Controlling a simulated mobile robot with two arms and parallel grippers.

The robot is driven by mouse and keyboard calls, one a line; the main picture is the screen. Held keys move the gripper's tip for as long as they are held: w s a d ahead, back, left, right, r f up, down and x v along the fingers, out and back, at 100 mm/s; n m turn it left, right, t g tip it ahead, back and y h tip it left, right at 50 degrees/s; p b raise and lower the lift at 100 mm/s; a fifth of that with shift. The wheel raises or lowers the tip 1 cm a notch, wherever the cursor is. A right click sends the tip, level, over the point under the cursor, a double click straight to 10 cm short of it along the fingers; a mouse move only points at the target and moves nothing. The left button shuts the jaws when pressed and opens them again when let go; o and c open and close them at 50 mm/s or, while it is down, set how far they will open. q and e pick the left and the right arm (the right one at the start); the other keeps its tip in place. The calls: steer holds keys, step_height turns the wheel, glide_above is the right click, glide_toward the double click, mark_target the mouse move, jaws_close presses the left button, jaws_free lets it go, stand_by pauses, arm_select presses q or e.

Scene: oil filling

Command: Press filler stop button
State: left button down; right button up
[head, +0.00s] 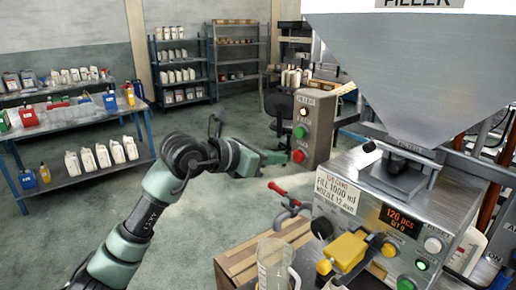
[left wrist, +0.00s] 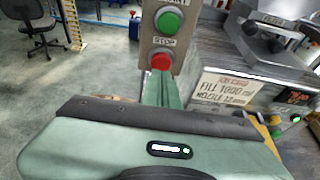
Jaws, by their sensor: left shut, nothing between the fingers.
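The filler control box (head: 314,128) is a grey-brown panel with a green button (head: 300,132) above a red stop button (head: 298,156). In the left wrist view the red stop button (left wrist: 161,58) sits under a "STOP" label, below the green button (left wrist: 167,21). My left gripper (head: 284,157) is shut and empty, its fingertips level with the red button and right at its face. In the left wrist view its fingers (left wrist: 160,76) overlap the button's lower edge. I cannot tell whether they touch it. My right gripper is not in view.
The filler machine (head: 395,215) with its hopper (head: 430,70) and lit display (head: 401,220) stands right of the box. A clear jug (head: 273,265) and a red-handled tap (head: 285,197) are in front. Shelves and tables with bottles stand behind; the floor between is open.

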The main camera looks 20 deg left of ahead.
mark_target(297, 154)
arm_select(q)
steer(key=shift+w+d+r+p, duration=0.1)
steer(key=shift+w+d+p, duration=0.3)
steer(key=shift+w, duration=0.2)
steer(key=shift+w+d+p, duration=0.25)
steer(key=shift+w+d, duration=0.1)
steer(key=shift+w, duration=0.2)
steer(key=shift+w+d, duration=0.35)
steer(key=shift+w, duration=0.1)
steer(key=shift+w+f, duration=0.1)
steer(key=shift+f, duration=0.1)
